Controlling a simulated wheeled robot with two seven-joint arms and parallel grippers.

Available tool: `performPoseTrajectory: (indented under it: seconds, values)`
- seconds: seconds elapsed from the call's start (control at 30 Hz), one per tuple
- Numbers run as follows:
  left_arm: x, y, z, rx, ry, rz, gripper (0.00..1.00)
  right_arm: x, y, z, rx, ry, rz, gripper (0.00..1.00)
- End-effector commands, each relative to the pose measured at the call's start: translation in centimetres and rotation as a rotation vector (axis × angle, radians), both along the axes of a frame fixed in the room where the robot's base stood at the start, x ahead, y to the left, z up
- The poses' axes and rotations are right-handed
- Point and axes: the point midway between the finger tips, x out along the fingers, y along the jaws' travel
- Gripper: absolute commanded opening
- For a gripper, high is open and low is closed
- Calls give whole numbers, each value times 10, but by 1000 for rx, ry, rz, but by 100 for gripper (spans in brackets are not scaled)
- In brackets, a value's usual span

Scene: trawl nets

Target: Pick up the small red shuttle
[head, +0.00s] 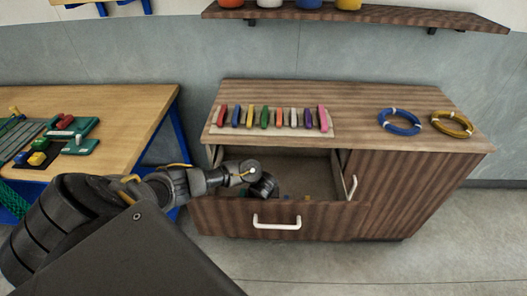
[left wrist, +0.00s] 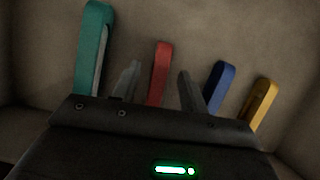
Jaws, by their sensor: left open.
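A red shuttle (left wrist: 160,74) stands inside the open drawer (head: 312,215) in the left wrist view, between a teal shuttle (left wrist: 92,50) and a blue shuttle (left wrist: 219,84). My left gripper (left wrist: 158,70) is open, with one finger on each side of the red shuttle; I cannot tell whether they touch it. In the head view my left gripper (head: 264,186) reaches down into the drawer and hides most of what lies there. Another red shuttle (head: 221,115) lies in the row on the cabinet top. My right gripper is not in view.
A yellow shuttle (left wrist: 263,102) is right of the blue one. The drawer front with its white handle (head: 277,222) and the side walls surround my gripper. Blue (head: 400,122) and yellow (head: 452,124) rings lie on the cabinet top. A wooden table (head: 125,100) stands left.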

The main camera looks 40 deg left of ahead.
Motion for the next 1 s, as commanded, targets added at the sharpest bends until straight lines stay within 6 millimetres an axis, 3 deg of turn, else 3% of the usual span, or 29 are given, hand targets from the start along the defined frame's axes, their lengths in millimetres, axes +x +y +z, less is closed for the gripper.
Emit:
performPoseTrajectory:
  seconds: [0.13, 0.4, 0.73, 1.0]
  values:
    - [5, 4, -15, -1, -1, 0, 44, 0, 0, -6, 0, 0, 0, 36]
    - [6, 4, -16, 0, -2, -2, 44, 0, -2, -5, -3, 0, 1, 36]
    - [6, 4, -16, 0, -1, -1, 2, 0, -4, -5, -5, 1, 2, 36]
    - [6, 4, -15, 0, -2, -2, 0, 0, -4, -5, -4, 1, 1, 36]
